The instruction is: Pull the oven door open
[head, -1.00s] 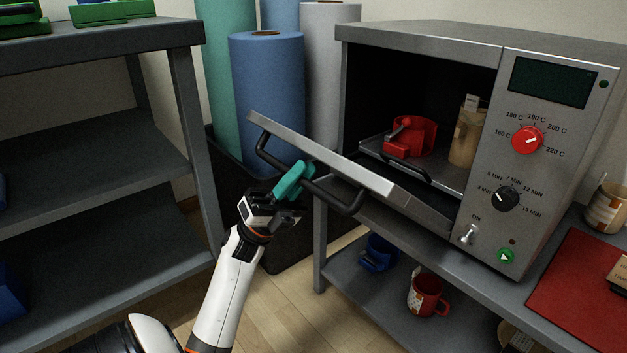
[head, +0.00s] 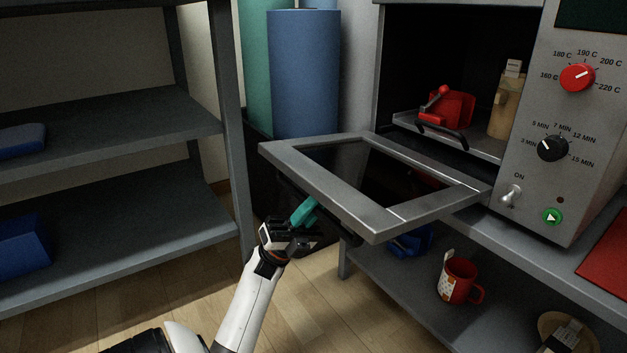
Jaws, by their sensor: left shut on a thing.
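The oven (head: 541,180) stands on a grey bench at the right, its front panel with knobs facing me. Its door (head: 376,218) is hinged at the bottom and folded down to nearly level, its glass window facing up. My left gripper (head: 303,213), with teal fingers, is at the door's outer edge, shut on the black door handle (head: 344,236), which is mostly hidden under the door. My right gripper is out of view.
Under the bench, a shelf holds a blue object (head: 411,243), a red mug (head: 457,280) and a beige item (head: 565,332). A grey shelf unit (head: 110,130) stands at the left. Fabric rolls (head: 305,75) stand behind the door. A red mat (head: 606,258) lies at the right.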

